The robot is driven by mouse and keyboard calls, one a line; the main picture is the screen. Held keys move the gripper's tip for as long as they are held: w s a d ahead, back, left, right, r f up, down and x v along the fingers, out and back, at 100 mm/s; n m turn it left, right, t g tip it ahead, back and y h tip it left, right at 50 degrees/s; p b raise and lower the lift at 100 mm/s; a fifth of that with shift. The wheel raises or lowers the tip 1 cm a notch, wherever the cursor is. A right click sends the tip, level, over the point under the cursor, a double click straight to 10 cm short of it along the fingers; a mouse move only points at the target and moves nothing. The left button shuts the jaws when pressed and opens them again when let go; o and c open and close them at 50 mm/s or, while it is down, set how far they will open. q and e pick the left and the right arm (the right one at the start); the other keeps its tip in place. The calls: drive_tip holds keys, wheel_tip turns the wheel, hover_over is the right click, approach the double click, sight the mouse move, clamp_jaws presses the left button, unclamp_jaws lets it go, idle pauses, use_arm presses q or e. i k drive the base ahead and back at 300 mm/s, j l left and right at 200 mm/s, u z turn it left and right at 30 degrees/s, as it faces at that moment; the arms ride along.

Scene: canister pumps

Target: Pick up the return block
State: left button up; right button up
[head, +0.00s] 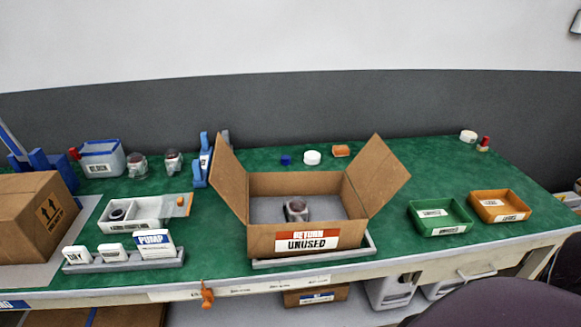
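No block with a readable return label shows. White labelled blocks stand in a grey rack (130,263) at the front left: a small one reading like "DRY" (75,257), a small one with an unreadable label (111,251), and a larger "PUMP" block (154,243). I cannot tell whether one is the return block. An open cardboard box (262,243) with a red and white label reading "RETURN UNUSED" stands mid-table. A clear canister with a dark reddish top (297,209) is inside it. Neither of my grippers is in view.
A closed cardboard box (30,222) stands at the left. A white tray (150,226) sits behind the rack. Green (425,228) and orange (484,212) bins stand at the right. Two canisters (137,165) and a grey bin (102,160) are at the back left. Green table (380,245) shows between them.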

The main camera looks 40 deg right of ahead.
sight(297, 212)
drive_tip(key=j+z, duration=0.15)
drive_tip(key=z, duration=0.25)
drive_tip(key=i+j+z, duration=0.1)
drive_tip(key=z, duration=0.3)
drive_tip(key=j+z, duration=0.2)
drive_tip(key=z, duration=0.2)
drive_tip(key=j+z, duration=0.35)
drive_tip(key=k+j+z, duration=0.15)
drive_tip(key=j+z, duration=0.15)
drive_tip(key=k+j, duration=0.1)
drive_tip(key=j, duration=0.3)
drive_tip(key=k+j+z, duration=0.15)
drive_tip(key=j, duration=0.3)
drive_tip(key=k+j, duration=0.1)
drive_tip(key=j, duration=0.3)
drive_tip(key=l, duration=0.95)
drive_tip(key=k+z, duration=0.1)
drive_tip(key=z, duration=0.65)
